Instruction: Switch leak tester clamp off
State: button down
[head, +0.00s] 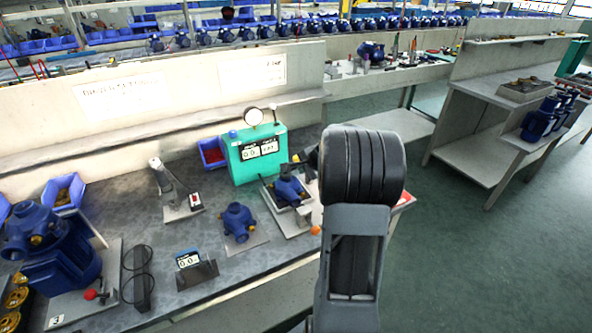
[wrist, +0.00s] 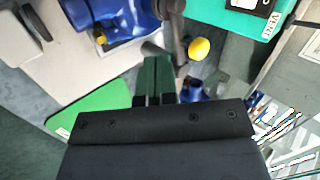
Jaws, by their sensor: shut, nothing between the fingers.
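The leak tester (head: 255,157) is a teal box with a round gauge on top and two displays on its front. In the head view, a blue pump housing (head: 288,190) sits on a pale fixture plate (head: 270,198) just in front of it. The wrist view shows this blue housing (wrist: 125,15) at the top, with a dark clamp lever (wrist: 173,25) beside it and a yellow ball (wrist: 199,48) close to the lever. My gripper (wrist: 155,68) is shut and empty, its dark green fingers together just below the lever. Contact cannot be told. My arm hides part of the fixture in the head view.
Another blue housing (head: 238,222) stands left of the fixture. A small display on a stand (head: 190,262), a blue bin (head: 211,152) and a large blue pump (head: 50,255) are also on the bench. The floor (head: 470,250) to the right is clear.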

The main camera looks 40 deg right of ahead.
jog(key=shift+w+f+p, duration=0.1)
jog(key=shift+w+f, duration=0.5)
jog(key=shift+w, duration=0.25)
jog(key=shift+w+f+p, duration=0.1)
jog(key=shift+w+f, duration=0.45)
jog(key=shift+w, duration=0.3)
jog(key=shift+w+f+p, duration=0.1)
jog(key=shift+w+f, duration=0.5)
jog(key=shift+w, duration=0.25)
